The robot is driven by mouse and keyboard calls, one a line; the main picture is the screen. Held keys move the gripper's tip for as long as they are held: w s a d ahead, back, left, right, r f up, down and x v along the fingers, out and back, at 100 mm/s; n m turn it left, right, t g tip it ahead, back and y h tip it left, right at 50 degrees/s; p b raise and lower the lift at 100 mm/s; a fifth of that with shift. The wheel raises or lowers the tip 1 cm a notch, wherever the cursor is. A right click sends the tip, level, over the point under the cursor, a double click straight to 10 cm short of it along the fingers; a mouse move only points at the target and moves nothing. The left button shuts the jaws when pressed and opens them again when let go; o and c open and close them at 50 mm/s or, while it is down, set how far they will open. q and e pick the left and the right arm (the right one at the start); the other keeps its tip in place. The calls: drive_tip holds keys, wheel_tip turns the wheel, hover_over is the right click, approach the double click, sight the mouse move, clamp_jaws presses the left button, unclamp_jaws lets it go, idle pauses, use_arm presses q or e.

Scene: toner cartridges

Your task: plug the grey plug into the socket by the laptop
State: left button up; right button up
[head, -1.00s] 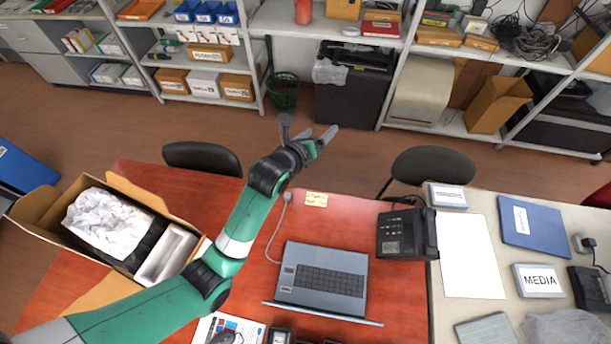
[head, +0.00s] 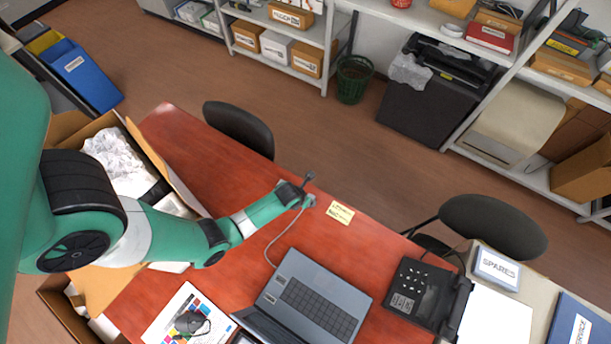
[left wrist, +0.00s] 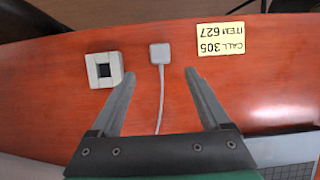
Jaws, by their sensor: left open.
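The grey plug (left wrist: 160,53) lies on the red desk with its pale cable running down between my fingers in the left wrist view. In the head view the plug (head: 309,201) is beside my gripper, and its cable curves towards the laptop (head: 308,302). The socket (left wrist: 103,71), a pale square block with a dark opening, sits left of the plug in the left wrist view; I cannot make it out in the head view. My left gripper (left wrist: 159,73) is open and empty, its fingers spread on either side of the cable, just short of the plug. My right gripper is out of view.
A yellow note (left wrist: 221,39) lies right of the plug. A dark desk phone (head: 427,293) stands right of the laptop. An open carton (head: 165,178) with crumpled paper is at the left. Chairs (head: 240,128) stand behind the desk. The desk between plug and chairs is clear.

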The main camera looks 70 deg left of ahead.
sight(312, 195)
use_arm(q)
drive_tip(key=b+x, duration=0.9)
drive_tip(key=x, duration=0.1)
drive_tip(key=shift+s, duration=0.1)
drive_tip(key=shift+w+a+f+b, duration=0.2)
drive_tip(key=shift+w+f+b, duration=0.1)
drive_tip(key=shift+f+b, duration=0.25)
drive_tip(key=shift+r, duration=0.1)
clamp_jaws()
drive_tip(key=c, duration=0.7)
unclamp_jaws()
clamp_jaws()
drive_tip(key=shift+r+p, duration=1.8)
drive_tip(key=shift+p, duration=0.1)
